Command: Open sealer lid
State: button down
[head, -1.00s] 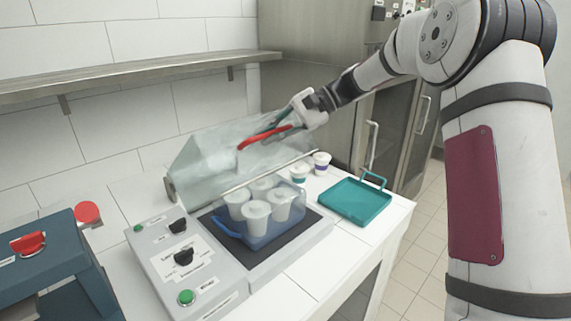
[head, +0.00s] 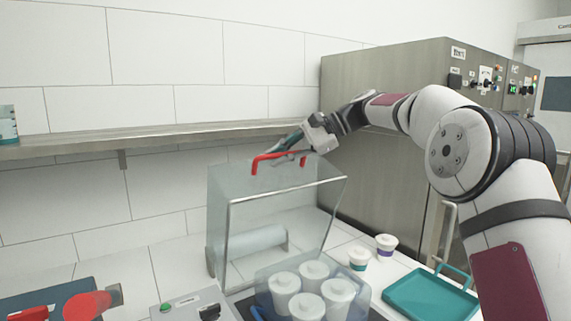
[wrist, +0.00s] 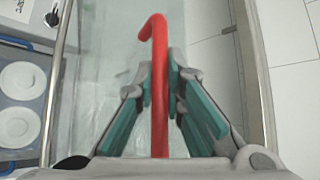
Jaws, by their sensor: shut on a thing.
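The sealer lid (head: 240,200) is a clear box-shaped cover with a metal edge frame, swung well up on its hinge in the head view. Its red handle (head: 262,160) is on the lid's upper face. My gripper (head: 298,146) is at the right end of this handle. In the wrist view the teal-padded fingers (wrist: 160,88) are closed around the red bar (wrist: 158,45), one on each side. Below the lid, a clear blue-handled tray (head: 262,283) with several white lidded cups (head: 313,272) sits on the sealer, uncovered.
A teal tray (head: 400,300) and two small cups (head: 386,246) stand on the counter to the right. A wall shelf (head: 170,134) runs behind and above the lid. A steel cabinet (head: 372,170) is behind my arm.

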jog(key=shift+w, duration=0.15)
jog(key=c, duration=1.9)
grip_release()
jog(key=v, duration=1.2)
